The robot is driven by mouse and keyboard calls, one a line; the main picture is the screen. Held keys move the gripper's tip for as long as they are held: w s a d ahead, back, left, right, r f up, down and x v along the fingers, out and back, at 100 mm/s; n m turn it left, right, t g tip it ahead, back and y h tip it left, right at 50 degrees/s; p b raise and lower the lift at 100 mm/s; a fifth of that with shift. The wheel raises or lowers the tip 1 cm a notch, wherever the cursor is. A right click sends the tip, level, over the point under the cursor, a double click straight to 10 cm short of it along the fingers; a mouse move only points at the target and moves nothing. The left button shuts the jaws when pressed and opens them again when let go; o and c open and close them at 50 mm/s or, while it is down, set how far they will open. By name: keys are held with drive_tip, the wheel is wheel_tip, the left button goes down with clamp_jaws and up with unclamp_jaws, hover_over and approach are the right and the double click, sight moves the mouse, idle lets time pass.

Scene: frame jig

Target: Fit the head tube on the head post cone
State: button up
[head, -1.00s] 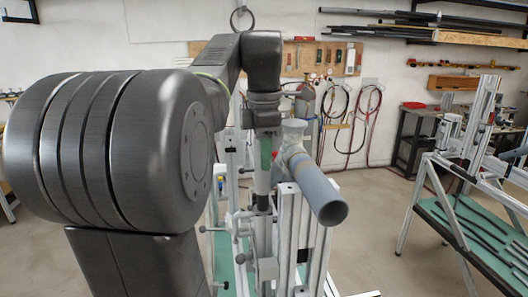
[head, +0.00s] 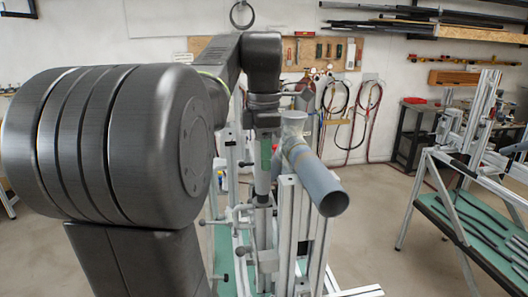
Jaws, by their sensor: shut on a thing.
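A grey-blue tube with an open round end (head: 322,187), which I take for the head tube, shows right of my wrist. It slants down towards the camera, over the tops of the aluminium uprights. A pale, flared piece (head: 293,122) stands at its upper far end; I cannot tell whether this is the head post cone or part of the tube. My gripper (head: 282,132) is by that far end, shut on the head tube. Its fingers are mostly hidden behind my wrist and the tube. Whether the tube touches a cone cannot be seen.
Aluminium jig uprights (head: 288,225) with clamps and knobs stand close below and beside my wrist. A second frame stand with a green shelf (head: 470,235) holding dark tubes is at the right. Open floor (head: 375,215) lies between them.

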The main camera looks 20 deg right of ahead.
drive_tip(key=shift+f+b, duration=0.65)
drive_tip(key=shift+f, duration=0.75)
drive_tip(key=o, duration=1.1)
drive_tip(key=shift+r, duration=0.1)
drive_tip(key=shift+r+p, duration=1.55)
drive_tip(key=shift+r, duration=4.4)
drive_tip(key=shift+f, duration=0.1)
wheel_tip(320, 180, down, 12)
drive_tip(key=b, duration=0.3)
drive_tip(key=shift+r, duration=0.25)
drive_tip(key=shift+r, duration=0.15)
